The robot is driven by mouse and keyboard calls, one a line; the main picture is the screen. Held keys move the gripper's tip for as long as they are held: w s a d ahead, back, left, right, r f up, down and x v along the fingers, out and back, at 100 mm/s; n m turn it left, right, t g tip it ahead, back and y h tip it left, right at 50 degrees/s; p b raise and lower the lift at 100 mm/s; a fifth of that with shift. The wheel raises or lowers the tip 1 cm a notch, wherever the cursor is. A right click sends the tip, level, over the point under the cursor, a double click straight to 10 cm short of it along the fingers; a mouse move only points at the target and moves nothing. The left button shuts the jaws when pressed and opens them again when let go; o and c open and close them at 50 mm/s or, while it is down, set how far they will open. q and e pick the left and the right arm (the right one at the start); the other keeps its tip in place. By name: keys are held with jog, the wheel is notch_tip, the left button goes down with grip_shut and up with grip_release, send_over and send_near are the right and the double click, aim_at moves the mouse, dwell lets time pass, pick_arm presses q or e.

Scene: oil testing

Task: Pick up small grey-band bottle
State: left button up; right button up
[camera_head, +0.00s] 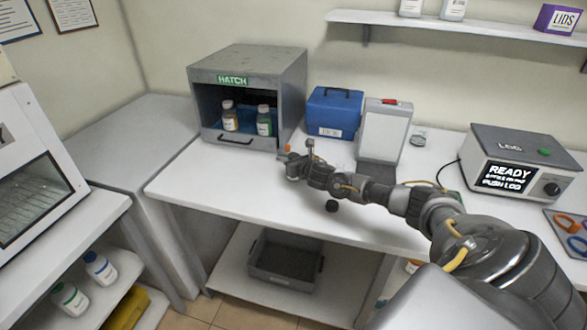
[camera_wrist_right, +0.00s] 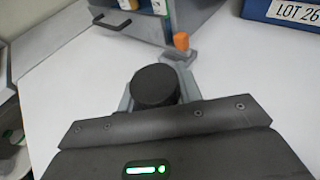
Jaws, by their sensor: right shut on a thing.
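My right gripper (camera_head: 300,168) reaches over the table in front of the hatch box. In the right wrist view, a round, dark cap-like top (camera_wrist_right: 152,86) sits between its fingers, and the gripper is shut on it. I take this for the small bottle; its body and grey band are hidden from this angle. In the head view the held bottle cannot be made out clearly against the gripper. My left gripper is not in view.
The open hatch box (camera_head: 247,62) holds two bottles, one with an amber label (camera_head: 229,117) and one green (camera_head: 264,121). A small orange thing (camera_wrist_right: 181,40) is beside it. A blue case (camera_head: 333,113) and the LOG device (camera_head: 518,160) stand rightward. The table's front left is clear.

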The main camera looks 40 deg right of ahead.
jog(key=shift+r+b, duration=0.25)
jog(key=shift+b, duration=0.05)
notch_tip(320, 180, up, 2)
jog(key=shift+d+r+b, duration=0.1)
jog(key=shift+r+b, duration=0.05)
jog(key=shift+b, duration=0.75)
jog(key=s+a+r+b, duration=0.2)
jog(key=s+a+r, duration=0.7)
jog(key=s+r, duration=0.15)
notch_tip(320, 180, up, 12)
jog(key=p, duration=1.1)
jog(key=shift+s+d+f, duration=0.2)
jog(key=shift+s, duration=0.15)
